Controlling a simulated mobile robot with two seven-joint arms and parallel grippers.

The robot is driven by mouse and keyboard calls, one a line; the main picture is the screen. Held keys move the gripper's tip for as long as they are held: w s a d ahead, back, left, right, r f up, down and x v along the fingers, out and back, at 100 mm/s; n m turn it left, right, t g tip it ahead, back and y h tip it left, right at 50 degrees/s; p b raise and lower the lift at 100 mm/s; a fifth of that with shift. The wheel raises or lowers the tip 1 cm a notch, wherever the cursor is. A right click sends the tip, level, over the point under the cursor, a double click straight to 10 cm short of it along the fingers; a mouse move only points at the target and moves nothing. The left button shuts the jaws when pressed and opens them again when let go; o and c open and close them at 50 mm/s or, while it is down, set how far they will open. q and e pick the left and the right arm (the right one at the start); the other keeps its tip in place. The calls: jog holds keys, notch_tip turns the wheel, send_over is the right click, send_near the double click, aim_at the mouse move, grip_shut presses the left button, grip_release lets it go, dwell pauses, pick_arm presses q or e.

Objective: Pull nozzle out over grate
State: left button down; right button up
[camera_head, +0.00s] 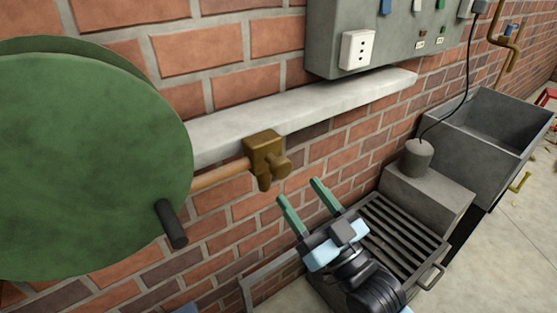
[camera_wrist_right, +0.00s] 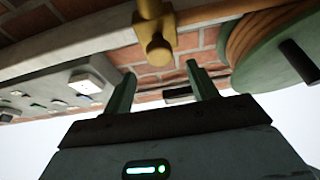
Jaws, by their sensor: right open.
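The brass nozzle (camera_head: 264,155) sticks out from the green reel (camera_head: 90,160) on an orange-brown hose (camera_head: 220,176), in front of the brick wall. My right gripper (camera_head: 300,191) is open and empty, a little below and to the right of the nozzle, with its green fingers pointing up toward it. In the right wrist view, the nozzle (camera_wrist_right: 156,38) shows beyond the fingertips (camera_wrist_right: 161,72), roughly between them and apart from them. The dark slatted grate (camera_head: 398,236) lies low beside the wall, partly hidden by my right arm. My left gripper is not in view.
A pale ledge (camera_head: 350,98) runs along the wall behind the nozzle. A grey panel (camera_head: 350,20) with a white socket hangs above it. A grey block (camera_head: 428,195) and an open grey basin (camera_head: 490,135) stand right of the grate. A dark crank handle (camera_head: 172,223) juts from the reel.

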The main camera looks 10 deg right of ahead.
aim_at(286, 171)
jog(key=shift+p+x, duration=0.65)
jog(key=shift+x, duration=3.2)
grip_shut()
